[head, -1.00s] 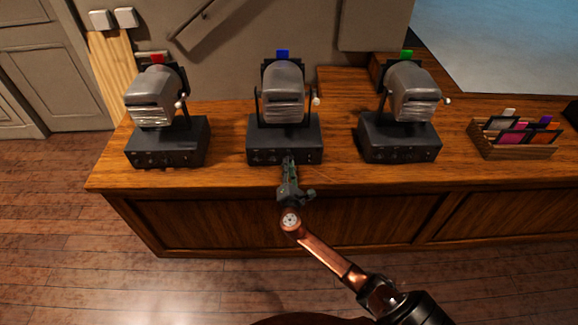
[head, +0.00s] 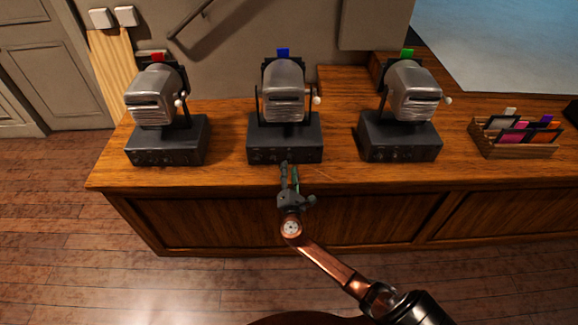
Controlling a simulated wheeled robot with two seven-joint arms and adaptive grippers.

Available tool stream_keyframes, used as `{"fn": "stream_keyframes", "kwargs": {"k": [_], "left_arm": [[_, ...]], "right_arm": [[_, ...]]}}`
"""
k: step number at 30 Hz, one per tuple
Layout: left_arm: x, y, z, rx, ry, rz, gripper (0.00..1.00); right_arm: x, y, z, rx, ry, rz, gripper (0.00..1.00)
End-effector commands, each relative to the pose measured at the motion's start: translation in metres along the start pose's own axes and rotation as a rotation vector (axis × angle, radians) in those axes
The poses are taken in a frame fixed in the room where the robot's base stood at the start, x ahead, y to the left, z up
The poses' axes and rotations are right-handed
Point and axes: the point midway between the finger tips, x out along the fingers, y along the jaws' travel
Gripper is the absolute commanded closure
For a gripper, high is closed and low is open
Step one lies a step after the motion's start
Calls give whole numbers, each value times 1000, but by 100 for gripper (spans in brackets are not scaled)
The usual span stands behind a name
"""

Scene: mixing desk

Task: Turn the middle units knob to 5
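The middle unit (head: 285,140) is a grey metal lamp head on a black box base, with a blue tab (head: 283,53) on top. Small knobs (head: 268,155) line the front of its base; their settings are too small to read. My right gripper (head: 289,167) is just in front of and slightly below that front panel, pointing at it. Its two fingers show apart with a gap between them, and nothing is seen held. A small gap seems to separate the fingertips from the panel. My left gripper is not in view.
A similar unit with a red tab (head: 167,140) stands to the left, and one with a green tab (head: 400,140) to the right. A wooden box of coloured cards (head: 516,153) sits at the far right. The wooden desk (head: 225,177) is bare along its front edge.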

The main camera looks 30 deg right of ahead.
Motion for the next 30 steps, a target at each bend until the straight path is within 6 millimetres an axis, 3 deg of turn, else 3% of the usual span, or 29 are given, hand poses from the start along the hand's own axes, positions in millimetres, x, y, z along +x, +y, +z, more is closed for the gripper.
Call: {"fn": "stream_keyframes", "kwargs": {"k": [6, 12, 18, 30], "left_arm": [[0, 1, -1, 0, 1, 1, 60], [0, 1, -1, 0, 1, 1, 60], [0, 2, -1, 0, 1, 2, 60], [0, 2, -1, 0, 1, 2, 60]], "right_arm": [[-48, -1, 0, 2, 2, -1, 67], [-78, 0, 0, 0, 1, -1, 67], [-89, 0, 0, 0, 1, 0, 67], [-90, 0, 0, -1, 0, 0, 67]]}}
